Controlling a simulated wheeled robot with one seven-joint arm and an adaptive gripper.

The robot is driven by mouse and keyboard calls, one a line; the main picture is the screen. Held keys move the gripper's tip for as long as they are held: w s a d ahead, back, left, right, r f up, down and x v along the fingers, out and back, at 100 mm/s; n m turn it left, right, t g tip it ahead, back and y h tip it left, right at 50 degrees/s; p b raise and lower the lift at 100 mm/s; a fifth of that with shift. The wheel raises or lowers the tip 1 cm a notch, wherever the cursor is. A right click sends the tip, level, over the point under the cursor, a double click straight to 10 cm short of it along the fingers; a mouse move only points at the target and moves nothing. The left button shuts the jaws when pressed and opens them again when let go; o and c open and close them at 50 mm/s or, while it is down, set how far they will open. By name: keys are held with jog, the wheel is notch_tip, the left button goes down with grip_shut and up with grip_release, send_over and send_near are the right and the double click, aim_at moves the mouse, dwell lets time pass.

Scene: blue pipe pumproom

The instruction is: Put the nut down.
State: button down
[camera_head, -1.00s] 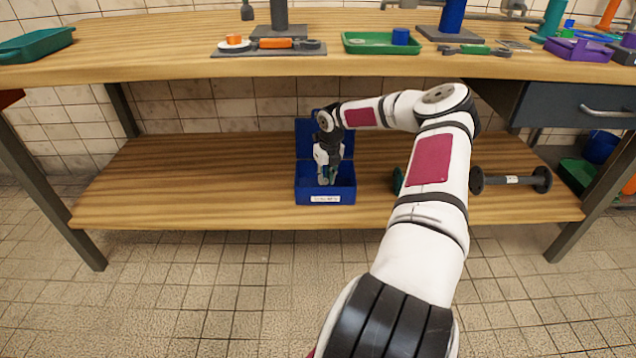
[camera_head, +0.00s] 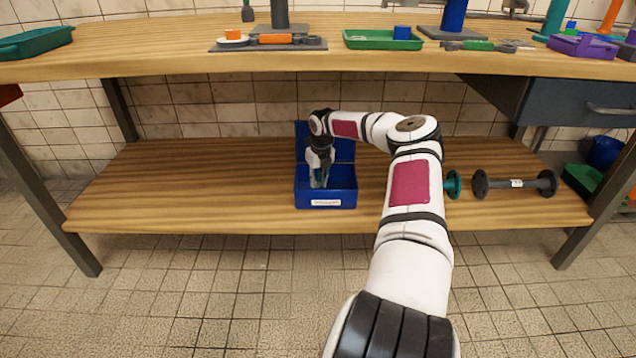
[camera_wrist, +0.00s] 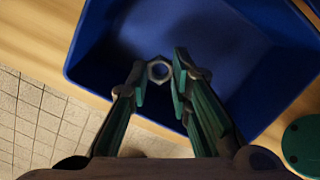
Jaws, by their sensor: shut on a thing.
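The nut (camera_wrist: 159,70) is a small grey metal ring in the wrist view. It sits between the two green fingertips of my gripper (camera_wrist: 160,77), which is shut on it. Below it lies the inside of the blue box (camera_wrist: 92,62). In the head view my gripper (camera_head: 319,182) points down into the open blue box (camera_head: 325,198) on the lower shelf. The nut is too small or hidden to see there. The gap between the nut and the box floor cannot be told.
The blue box's raised lid (camera_head: 342,140) stands behind my gripper. A dark flanged pipe (camera_head: 515,184) and a green flange (camera_head: 453,185) lie on the shelf to the right. The worktop (camera_head: 180,58) runs above the shelf. The shelf's left part (camera_head: 180,185) is clear.

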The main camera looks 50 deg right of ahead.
jog(key=shift+f, duration=0.6)
jog(key=c, duration=1.4)
grip_release()
jog(key=shift+c, duration=0.2)
jog(key=shift+r, duration=0.1)
notch_tip(320, 180, up, 8)
jog(key=s+p, duration=0.1)
jog(key=p, duration=0.2)
jog(key=shift+a+r+p, duration=0.2)
jog(key=shift+r+p, duration=0.05)
jog(key=shift+p, duration=0.05)
